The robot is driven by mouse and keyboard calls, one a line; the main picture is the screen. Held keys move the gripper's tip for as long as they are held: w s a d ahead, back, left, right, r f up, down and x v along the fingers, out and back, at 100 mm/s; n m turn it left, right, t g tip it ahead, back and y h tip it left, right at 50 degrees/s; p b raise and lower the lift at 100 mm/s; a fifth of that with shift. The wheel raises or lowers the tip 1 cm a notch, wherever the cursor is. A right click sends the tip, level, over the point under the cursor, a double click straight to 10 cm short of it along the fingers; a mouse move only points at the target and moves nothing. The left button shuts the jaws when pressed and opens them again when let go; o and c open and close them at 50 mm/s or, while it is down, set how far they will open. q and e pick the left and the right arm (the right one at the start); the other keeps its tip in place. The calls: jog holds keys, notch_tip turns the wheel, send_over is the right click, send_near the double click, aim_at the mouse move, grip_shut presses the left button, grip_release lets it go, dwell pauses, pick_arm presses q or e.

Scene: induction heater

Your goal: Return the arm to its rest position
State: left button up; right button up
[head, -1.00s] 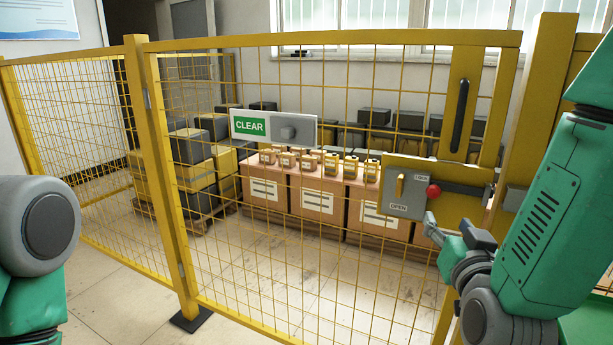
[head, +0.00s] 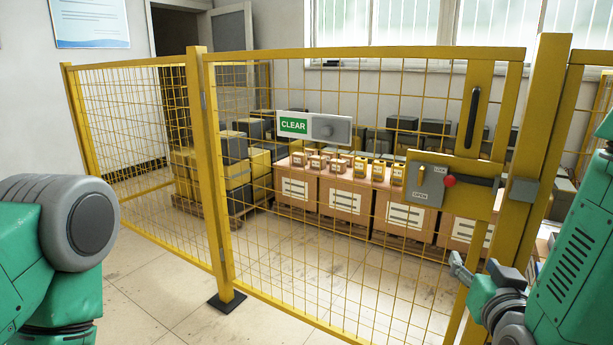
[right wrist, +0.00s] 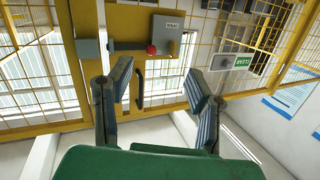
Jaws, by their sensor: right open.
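My right gripper (head: 476,268) is at the lower right of the head view, in front of the yellow gate and below its lock. It is open and empty; in the right wrist view its two dark fingers (right wrist: 158,88) stand wide apart with nothing between them. The grey lock plate (head: 427,184) carries a small yellow lever and a red knob (head: 449,181); it also shows in the right wrist view (right wrist: 165,35). The gripper is apart from it. My right arm (head: 575,265) comes in from the right edge. Only upper parts of my left arm show; its gripper is out of view.
The yellow mesh gate (head: 370,54) stands in line with its post (head: 208,170). A green CLEAR sign (head: 293,125) hangs on the mesh. Behind it are cardboard boxes (head: 345,205) and stacked dark and yellow blocks (head: 236,148). The floor (head: 160,285) before the fence is clear.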

jog(key=s+f+n+g+y, duration=0.1)
jog(key=s+f+g, duration=0.25)
jog(key=f, duration=0.35)
jog(key=s+a+f+n+g+y, duration=0.1)
jog(key=s+f+g, duration=0.1)
jog(key=s+f, duration=0.45)
jog(key=s+f+n+g+y, duration=0.1)
jog(key=s+f+g, duration=0.2)
jog(key=f, duration=0.5)
pick_arm(q)
jog(key=shift+r+p, duration=0.75)
pick_arm(e)
jog(key=s+f+g, duration=0.3)
jog(key=s+f, duration=0.2)
jog(key=s, duration=0.3)
jog(key=s+f+n+g, duration=0.1)
jog(key=s+f+g, duration=0.3)
jog(key=s, duration=0.5)
jog(key=shift+s+d+f, duration=0.2)
jog(key=shift+s+f, duration=0.1)
jog(key=shift+f, duration=0.15)
jog(key=shift+w, duration=0.15)
pick_arm(q)
jog(key=shift+c, duration=0.7)
